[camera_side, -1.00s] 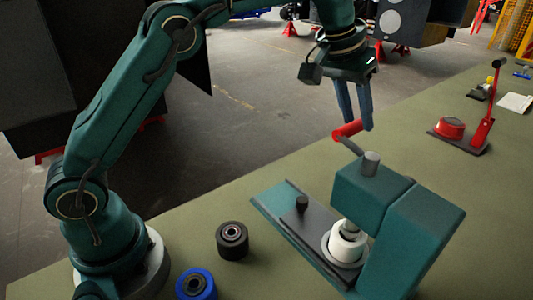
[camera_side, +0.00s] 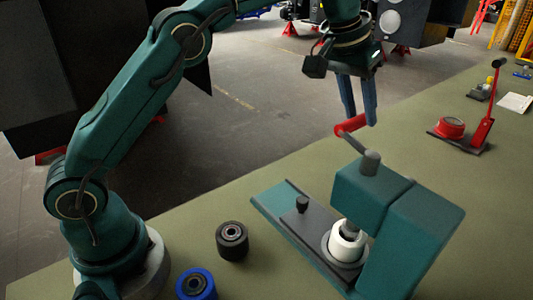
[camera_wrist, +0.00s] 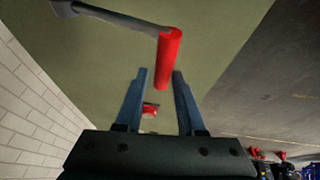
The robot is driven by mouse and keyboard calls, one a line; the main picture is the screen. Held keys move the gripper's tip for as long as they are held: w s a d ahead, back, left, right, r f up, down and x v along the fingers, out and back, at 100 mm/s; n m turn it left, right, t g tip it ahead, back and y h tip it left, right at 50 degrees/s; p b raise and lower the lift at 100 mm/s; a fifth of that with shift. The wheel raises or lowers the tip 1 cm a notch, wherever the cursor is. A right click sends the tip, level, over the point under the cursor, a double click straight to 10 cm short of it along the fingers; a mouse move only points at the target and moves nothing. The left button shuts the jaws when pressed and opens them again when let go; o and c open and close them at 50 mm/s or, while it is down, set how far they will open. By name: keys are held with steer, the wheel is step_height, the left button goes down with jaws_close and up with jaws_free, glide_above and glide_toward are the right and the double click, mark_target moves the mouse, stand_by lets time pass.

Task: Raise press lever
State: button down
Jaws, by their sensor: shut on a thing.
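The press (camera_side: 375,190) is a teal frame on the green bench, with a dark lever (camera_side: 353,143) ending in a red handle (camera_side: 350,124). The lever slants up and left from the pivot at the top of the press. My gripper (camera_side: 361,122) points down with its blue fingers at the red handle, shut on it. In the wrist view the red handle (camera_wrist: 169,58) lies between the fingertips (camera_wrist: 161,74), and the lever (camera_wrist: 115,17) runs off to the upper left. A white roller (camera_side: 345,246) sits under the press ram.
A black roller (camera_side: 232,241) and a blue roller (camera_side: 196,285) stand on the bench left of the press. A red-handled tool (camera_side: 482,122) with a red round part stands at the right. The bench between it and the press is clear.

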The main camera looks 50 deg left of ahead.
steer(key=shift+d+r+h, duration=0.15)
steer(key=shift+d+h, duration=0.25)
steer(key=shift+d, duration=0.7)
steer(key=c, duration=0.7)
jaws_free()
steer(key=shift+s, duration=0.1)
steer(key=shift+a, duration=0.1)
steer(key=shift+v, duration=2.5)
steer(key=shift+a, duration=0.2)
